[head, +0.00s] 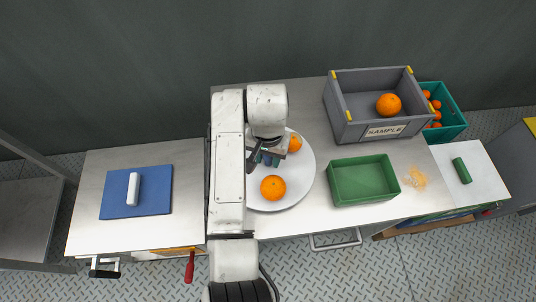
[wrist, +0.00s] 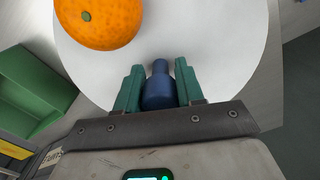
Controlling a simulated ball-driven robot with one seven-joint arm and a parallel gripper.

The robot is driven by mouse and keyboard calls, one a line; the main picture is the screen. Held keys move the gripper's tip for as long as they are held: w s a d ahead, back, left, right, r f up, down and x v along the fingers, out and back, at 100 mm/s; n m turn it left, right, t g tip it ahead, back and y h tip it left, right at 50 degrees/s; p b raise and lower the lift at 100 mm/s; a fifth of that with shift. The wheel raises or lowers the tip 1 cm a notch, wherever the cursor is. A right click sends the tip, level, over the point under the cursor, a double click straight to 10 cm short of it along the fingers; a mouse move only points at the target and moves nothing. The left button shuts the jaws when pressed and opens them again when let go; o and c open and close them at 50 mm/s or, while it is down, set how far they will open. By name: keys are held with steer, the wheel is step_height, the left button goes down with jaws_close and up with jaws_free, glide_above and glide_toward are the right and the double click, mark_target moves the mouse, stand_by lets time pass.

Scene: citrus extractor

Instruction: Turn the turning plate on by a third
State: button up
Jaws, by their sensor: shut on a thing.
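The turning plate (head: 303,182) is a white round disc on the middle table, partly hidden behind my arm in the head view. It also fills much of the wrist view (wrist: 225,35). An orange (head: 273,188) lies on its front part and another orange (head: 294,144) on its far right part. One orange (wrist: 103,22) shows large at the upper left of the wrist view. My gripper (wrist: 160,86) is shut on a dark blue knob (wrist: 159,84) that stands up from the plate, with a green finger on each side. In the head view the knob is mostly hidden by my gripper (head: 267,160).
A green tray (head: 363,201) stands right of the plate, apparently empty. Behind it is a grey SAMPLE crate (head: 382,131) holding an orange (head: 388,104). A teal crate (head: 452,123) with several oranges is at the far right. A blue mat (head: 160,205) with a white block lies left.

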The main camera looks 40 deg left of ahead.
jaws_close()
